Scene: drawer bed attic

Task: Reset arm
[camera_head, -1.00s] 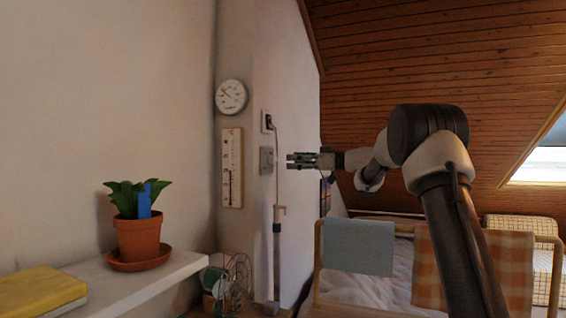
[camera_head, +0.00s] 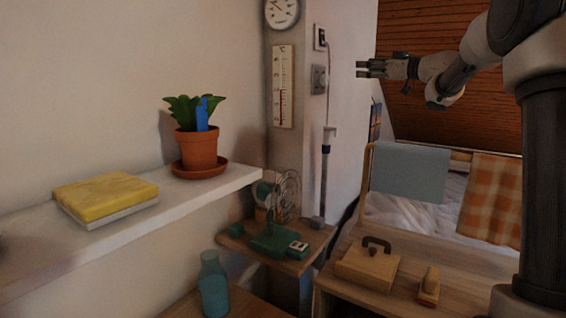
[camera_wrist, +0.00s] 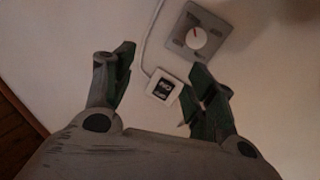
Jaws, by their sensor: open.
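My gripper (camera_head: 368,69) is at the upper right of the head view, held out toward the left from my arm. It is empty. In the wrist view my gripper (camera_wrist: 160,95) shows its two fingers spread apart. Between and beyond them is a wall with a dark socket in a white frame (camera_wrist: 163,88) and a grey plate with a round white dial (camera_wrist: 195,38). I cannot tell how far the fingertips are from the wall.
Cloths (camera_head: 410,172) hang on a rail at right.

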